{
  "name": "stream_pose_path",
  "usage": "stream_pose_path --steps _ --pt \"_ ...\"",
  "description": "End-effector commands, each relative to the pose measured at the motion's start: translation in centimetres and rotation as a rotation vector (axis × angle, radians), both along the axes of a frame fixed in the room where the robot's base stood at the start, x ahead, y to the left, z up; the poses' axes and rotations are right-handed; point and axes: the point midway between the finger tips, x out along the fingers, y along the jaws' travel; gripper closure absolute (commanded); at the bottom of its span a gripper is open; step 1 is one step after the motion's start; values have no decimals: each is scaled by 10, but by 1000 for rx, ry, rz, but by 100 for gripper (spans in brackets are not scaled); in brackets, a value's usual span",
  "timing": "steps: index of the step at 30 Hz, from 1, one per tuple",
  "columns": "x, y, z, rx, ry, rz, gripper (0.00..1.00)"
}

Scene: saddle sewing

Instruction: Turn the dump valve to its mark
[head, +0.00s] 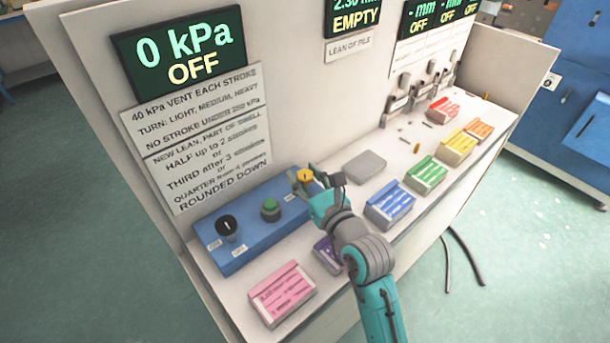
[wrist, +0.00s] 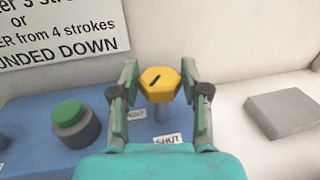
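The dump valve appears to be the yellow six-sided knob (wrist: 160,86) on a post at the right end of the blue panel (head: 248,238). A short dark line on its top runs slantwise, nearly left to right in the wrist view. A small label reading SHUT (wrist: 167,139) lies in front of it; another label beside the post is partly hidden by a finger. My gripper (wrist: 160,80) has one finger on each side of the knob, with almost no gap, and appears shut on it. The knob also shows in the head view (head: 305,175), partly covered by my gripper.
A green button (head: 270,208) and a black knob (head: 227,226) stand on the panel to the left. A grey block (head: 366,165) lies to the right. Pink (head: 282,293), blue (head: 389,204) and other coloured boxes line the bench front. A display (head: 180,55) reads 0 kPa OFF.

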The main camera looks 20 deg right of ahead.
Motion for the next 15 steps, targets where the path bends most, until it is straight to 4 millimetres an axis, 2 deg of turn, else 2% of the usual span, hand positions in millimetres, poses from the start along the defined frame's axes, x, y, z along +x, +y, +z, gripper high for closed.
stream_pose_path --steps 2,11,15 --pt "0 0 0 0 0 0 32" --pt "-1 0 0 0 -1 0 32" --pt "-8 -1 0 0 0 -1 32"
